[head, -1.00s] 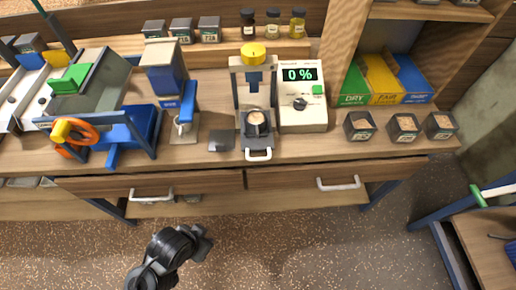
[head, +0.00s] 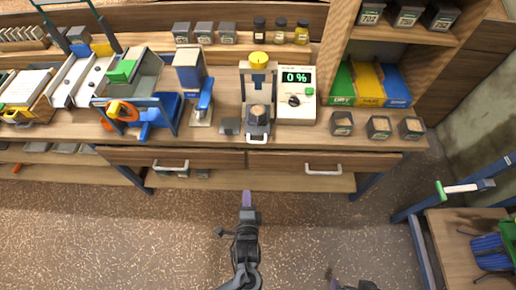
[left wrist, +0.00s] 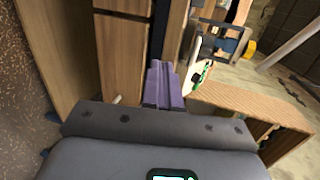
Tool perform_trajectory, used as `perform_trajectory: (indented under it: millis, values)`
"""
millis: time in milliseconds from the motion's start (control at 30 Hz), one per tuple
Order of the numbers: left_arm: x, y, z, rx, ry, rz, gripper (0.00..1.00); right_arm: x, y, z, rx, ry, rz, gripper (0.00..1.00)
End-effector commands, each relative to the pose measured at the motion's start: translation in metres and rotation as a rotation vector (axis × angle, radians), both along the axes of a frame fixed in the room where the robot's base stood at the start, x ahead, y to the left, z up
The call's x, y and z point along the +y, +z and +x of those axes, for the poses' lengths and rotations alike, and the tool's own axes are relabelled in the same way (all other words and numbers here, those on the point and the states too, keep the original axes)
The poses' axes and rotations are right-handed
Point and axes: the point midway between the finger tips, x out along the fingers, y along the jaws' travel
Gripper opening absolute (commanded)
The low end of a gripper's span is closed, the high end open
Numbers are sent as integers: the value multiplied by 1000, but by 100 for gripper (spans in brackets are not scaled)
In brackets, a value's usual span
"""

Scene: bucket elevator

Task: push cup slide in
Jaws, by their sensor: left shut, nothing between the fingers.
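The cup slide (head: 257,127) with its white handle (head: 257,139) sticks out of the front of a grey press with a yellow knob (head: 259,60). A cup of light brown material (head: 257,111) sits on the slide under the press. My left gripper (head: 247,197) is shut and empty, its purple fingers pointing at the bench, apart from the handle and below it in the picture. The shut fingers also show in the left wrist view (left wrist: 162,83). A dark part at the bottom edge of the head view appears to be my right gripper (head: 355,285); its fingers cannot be made out.
A white meter reading 0 % (head: 296,92) stands right of the press. A blue-handled device (head: 202,104) stands left of it. Drawer handles (head: 171,164) and (head: 323,169) jut from the bench front. The floor before the bench looks clear.

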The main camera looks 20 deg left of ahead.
Motion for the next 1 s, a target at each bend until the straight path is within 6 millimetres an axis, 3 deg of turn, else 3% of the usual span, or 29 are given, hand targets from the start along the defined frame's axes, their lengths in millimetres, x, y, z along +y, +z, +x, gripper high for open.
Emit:
perform_trajectory:
  millis: [33, 100, 300, 567, 1000]
  values:
    - [-10, 26, 10, -14, -13, -1, 0, 0, 20, 0, 1, 1, 0, 100]
    - [-21, 44, 20, -36, -31, -8, 0, 1, 28, 0, 1, 2, 0, 100]
    - [-25, 70, 38, -73, -35, -19, 0, 2, 37, 1, 1, 1, 5, 100]
    - [-15, 64, 65, -79, -34, -17, 0, 4, 30, 2, 1, -4, 12, 100]
    - [12, 46, 136, -77, -34, -19, 0, 3, 13, 1, 3, -3, 9, 100]
